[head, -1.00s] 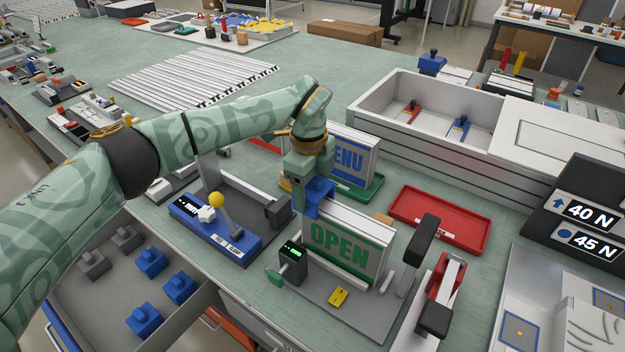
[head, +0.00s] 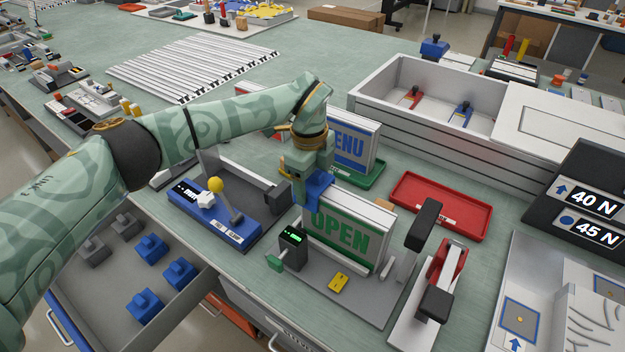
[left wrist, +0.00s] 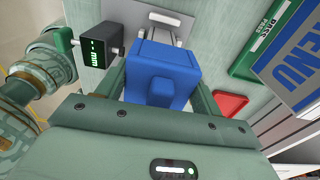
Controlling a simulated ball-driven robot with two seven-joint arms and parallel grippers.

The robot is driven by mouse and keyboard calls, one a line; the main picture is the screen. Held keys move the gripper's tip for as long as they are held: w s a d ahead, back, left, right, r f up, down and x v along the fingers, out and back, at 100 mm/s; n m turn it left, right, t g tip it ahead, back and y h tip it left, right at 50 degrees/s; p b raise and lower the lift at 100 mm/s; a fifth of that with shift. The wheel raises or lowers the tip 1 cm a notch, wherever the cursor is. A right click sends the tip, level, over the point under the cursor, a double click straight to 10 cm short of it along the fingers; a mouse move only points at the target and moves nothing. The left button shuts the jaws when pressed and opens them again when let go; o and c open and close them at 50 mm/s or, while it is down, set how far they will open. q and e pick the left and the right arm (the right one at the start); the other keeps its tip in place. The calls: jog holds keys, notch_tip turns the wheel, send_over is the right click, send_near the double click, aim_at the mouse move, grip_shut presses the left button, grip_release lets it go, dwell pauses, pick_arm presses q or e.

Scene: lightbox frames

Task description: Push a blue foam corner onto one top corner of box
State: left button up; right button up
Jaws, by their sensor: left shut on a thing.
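The box is an upright white-framed sign panel with green OPEN lettering (head: 345,240), standing on a grey fixture (head: 352,298). My left gripper (head: 310,170) is shut on a blue foam corner (head: 319,193), with its fingers pointing down over the box's top left corner. The foam overlaps that corner and hides it; how deeply it is seated I cannot tell. In the left wrist view, the blue foam corner (left wrist: 158,68) with its raised knob sits between both fingers of my left gripper (left wrist: 163,88) and hides most of the box. My right gripper is not in view.
A black meter with a green display (head: 292,247) stands close left of the box. A MENU panel (head: 352,148) stands behind it, and a red tray (head: 442,205) lies to the right. An open drawer (head: 62,262) at lower left holds grey and blue foam corners.

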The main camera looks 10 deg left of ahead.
pick_arm(q)
jog(key=shift+f, duration=0.2)
jog(key=o, duration=1.2)
